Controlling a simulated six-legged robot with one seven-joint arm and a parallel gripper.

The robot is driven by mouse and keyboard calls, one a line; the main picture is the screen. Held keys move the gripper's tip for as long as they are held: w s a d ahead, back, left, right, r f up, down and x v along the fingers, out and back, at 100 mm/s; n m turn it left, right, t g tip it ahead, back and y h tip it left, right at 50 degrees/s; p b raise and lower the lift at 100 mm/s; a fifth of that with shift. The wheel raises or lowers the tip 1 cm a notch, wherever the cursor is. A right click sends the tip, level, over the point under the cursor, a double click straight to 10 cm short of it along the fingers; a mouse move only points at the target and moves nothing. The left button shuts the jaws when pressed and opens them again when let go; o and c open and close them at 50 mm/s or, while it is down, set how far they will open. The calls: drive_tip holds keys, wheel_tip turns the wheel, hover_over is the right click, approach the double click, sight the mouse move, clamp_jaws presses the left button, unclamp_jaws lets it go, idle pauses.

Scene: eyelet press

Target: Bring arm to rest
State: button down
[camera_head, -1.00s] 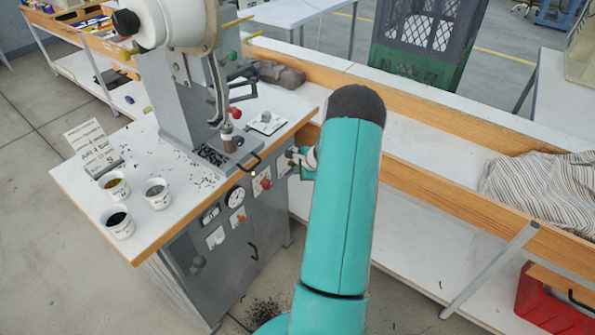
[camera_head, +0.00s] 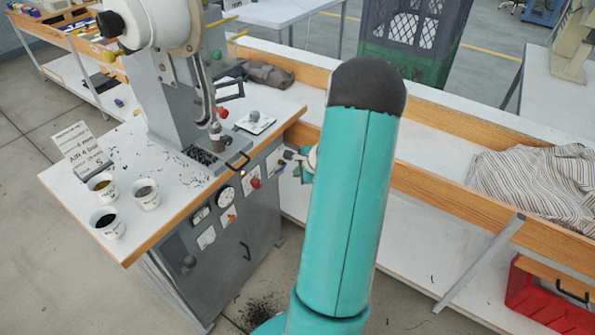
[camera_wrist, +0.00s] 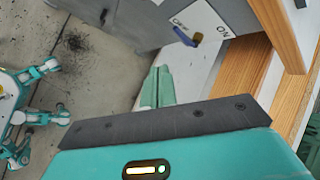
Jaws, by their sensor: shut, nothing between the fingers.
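My gripper (camera_wrist: 157,86) shows its two green fingers side by side and shut in the wrist view, with nothing between them. Its tips are in front of the grey cabinet side, a little below the OFF/ON plate (camera_wrist: 208,22) with its blue switch lever (camera_wrist: 186,37), apart from it as far as I can tell. In the head view my teal arm (camera_head: 350,200) rises in the middle. It hides most of the gripper, and only a small part shows at its left edge beside the cabinet front. The eyelet press (camera_head: 175,90) stands on its bench to the left.
The press bench (camera_head: 130,245) carries several cups, a sign card (camera_head: 82,150) and scattered black bits. A long wood-edged bench (camera_head: 440,130) runs behind my arm, with striped cloth (camera_head: 535,180) on it. A red crate (camera_head: 545,295) stands below. Open floor lies at front left.

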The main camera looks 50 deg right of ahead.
idle(0.6)
drive_tip(key=w+a+r+n+y, duration=0.1)
drive_tip(key=w+a+r+n, duration=0.4)
drive_tip(key=a+r, duration=0.6)
drive_tip(key=w+a+r+n+y, duration=0.2)
drive_tip(key=a+r+n, duration=0.55)
drive_tip(key=a, duration=0.65)
drive_tip(key=s+a+r+n+g, duration=0.1)
drive_tip(key=s+a+r+n, duration=0.2)
drive_tip(key=a, duration=0.4)
drive_tip(key=s+a+r+n+g, duration=0.1)
drive_tip(key=s+a+r+n, duration=0.1)
drive_tip(key=a+r+n, duration=0.3)
drive_tip(key=s+a+r+n+h, duration=0.1)
drive_tip(key=s+a+r+n, duration=0.1)
drive_tip(key=s+a+n, duration=0.3)
drive_tip(key=s+a, duration=0.3)
drive_tip(key=s, duration=0.3)
drive_tip(key=shift+s+a+n+h, duration=0.25)
drive_tip(key=shift+s+n+h, duration=0.05)
drive_tip(key=shift+n, duration=0.05)
